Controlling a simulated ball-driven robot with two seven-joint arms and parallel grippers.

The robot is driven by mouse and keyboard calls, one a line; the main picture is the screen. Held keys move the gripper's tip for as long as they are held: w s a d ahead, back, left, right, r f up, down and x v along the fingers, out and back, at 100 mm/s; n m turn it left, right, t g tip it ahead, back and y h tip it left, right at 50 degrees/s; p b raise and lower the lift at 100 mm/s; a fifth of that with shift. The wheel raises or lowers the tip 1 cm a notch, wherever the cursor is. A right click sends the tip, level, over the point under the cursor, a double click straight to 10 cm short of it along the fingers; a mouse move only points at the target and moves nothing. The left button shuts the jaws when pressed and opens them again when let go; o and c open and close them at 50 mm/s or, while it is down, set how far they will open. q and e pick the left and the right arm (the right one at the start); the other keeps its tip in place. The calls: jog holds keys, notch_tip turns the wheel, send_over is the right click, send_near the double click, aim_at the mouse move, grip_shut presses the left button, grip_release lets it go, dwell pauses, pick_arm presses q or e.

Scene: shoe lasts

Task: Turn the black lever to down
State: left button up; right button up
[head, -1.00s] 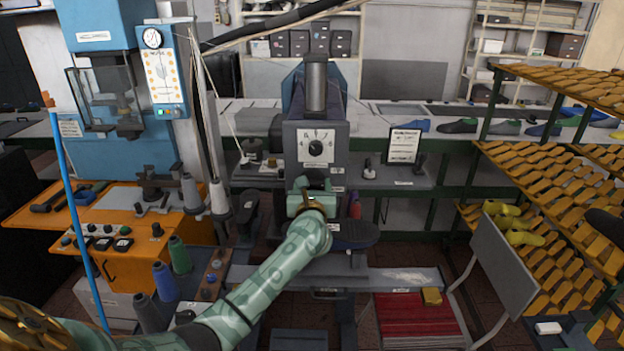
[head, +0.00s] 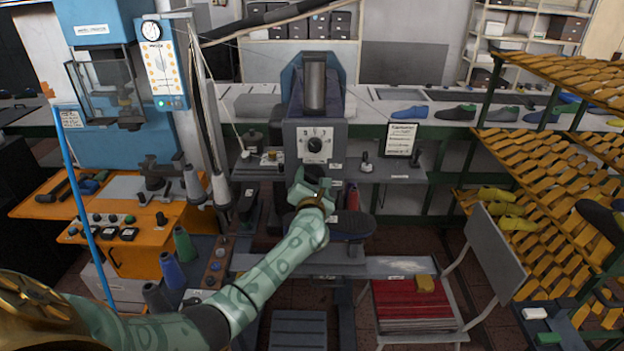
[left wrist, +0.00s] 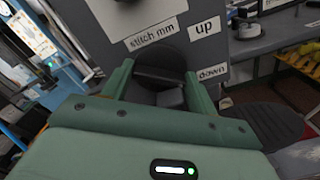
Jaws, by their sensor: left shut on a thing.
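The grey machine (head: 335,128) with a white-marked dial (head: 315,145) stands at the middle of the head view. My left gripper (head: 314,180) is in front of it, below the dial. In the left wrist view its two green fingers are shut on a black rounded part, the black lever (left wrist: 160,62). An "up" label (left wrist: 205,26) and, below it, a "down" label (left wrist: 212,72) are on the grey face right of the lever. In the head view my gripper hides the lever. I cannot tell its exact setting. My right gripper is not in view.
A dark shoe-shaped pad (head: 345,226) lies just below and right of my gripper. A red bottle (head: 352,197) stands close behind it. An orange workbench (head: 135,265) is on the left. A grey chair (head: 497,255) and racks of yellow lasts (head: 545,190) are on the right.

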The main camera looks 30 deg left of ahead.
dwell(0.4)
pick_arm(q)
jog(key=o, duration=1)
jog(key=shift+s, duration=0.1)
jog(key=shift+s+d, duration=0.25)
jog(key=shift+s, duration=0.05)
jog(key=v, duration=1.5)
jog(key=shift+s, duration=0.25)
